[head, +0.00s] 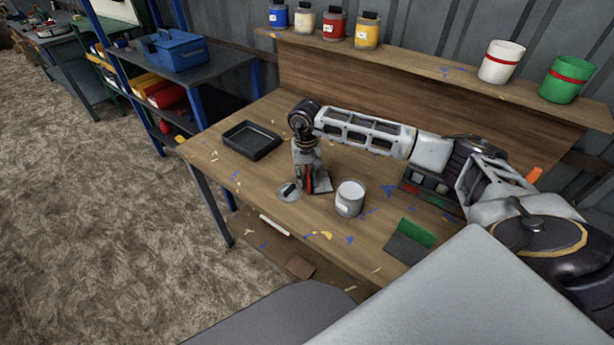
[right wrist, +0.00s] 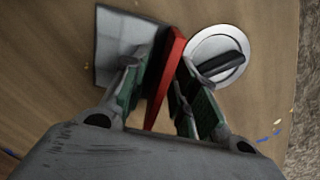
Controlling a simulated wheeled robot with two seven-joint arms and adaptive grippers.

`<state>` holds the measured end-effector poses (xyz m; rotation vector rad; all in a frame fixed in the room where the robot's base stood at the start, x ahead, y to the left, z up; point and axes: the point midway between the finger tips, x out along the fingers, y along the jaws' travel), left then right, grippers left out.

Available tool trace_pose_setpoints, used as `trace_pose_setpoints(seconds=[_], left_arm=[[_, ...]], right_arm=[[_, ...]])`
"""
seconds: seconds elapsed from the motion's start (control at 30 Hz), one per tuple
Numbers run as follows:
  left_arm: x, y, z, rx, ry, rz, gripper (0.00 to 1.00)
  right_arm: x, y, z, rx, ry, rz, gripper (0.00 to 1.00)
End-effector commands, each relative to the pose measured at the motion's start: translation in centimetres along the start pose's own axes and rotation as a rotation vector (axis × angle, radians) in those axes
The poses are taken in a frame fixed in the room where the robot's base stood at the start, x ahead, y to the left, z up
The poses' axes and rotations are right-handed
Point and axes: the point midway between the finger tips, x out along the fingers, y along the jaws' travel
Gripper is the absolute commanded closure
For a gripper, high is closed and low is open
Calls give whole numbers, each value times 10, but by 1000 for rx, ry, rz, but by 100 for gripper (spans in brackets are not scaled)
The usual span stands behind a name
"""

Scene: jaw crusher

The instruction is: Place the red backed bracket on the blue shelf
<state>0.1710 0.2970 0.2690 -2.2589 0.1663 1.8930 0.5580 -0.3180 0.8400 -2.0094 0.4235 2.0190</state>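The red backed bracket has an upright red plate and a dark grey base. It stands on the wooden bench, its red plate (head: 309,183) partly hidden by my right gripper (head: 305,172). In the right wrist view the red plate (right wrist: 170,75) runs between the two fingers of my right gripper (right wrist: 168,68), which sit close on both sides and look closed on it. The grey base (right wrist: 118,45) lies left of the fingers. The blue shelf, a rack with blue posts and a dark top board (head: 228,57), stands beyond the bench at upper left. My left gripper is not seen.
A round light disc with a dark bar (right wrist: 217,57) lies close beside the bracket. A white tin (head: 349,198), a black tray (head: 251,140) and a green backed bracket (head: 411,241) are on the bench. A blue toolbox (head: 174,51) takes the shelf top's left part; its right part is bare.

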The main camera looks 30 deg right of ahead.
Motion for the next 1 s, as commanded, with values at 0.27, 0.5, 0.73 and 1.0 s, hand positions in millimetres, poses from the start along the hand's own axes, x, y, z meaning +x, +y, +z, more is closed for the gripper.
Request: trace_pose_setpoints(seconds=[0.27,0.5,0.73,1.0], left_arm=[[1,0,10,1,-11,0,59],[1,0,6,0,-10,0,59],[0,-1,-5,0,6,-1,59],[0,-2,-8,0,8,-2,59]], right_arm=[[-25,0,-1,0,3,-1,72],[-60,0,-1,0,2,-1,72],[-94,0,0,-1,2,-1,72],[-118,0,0,0,1,-1,72]])
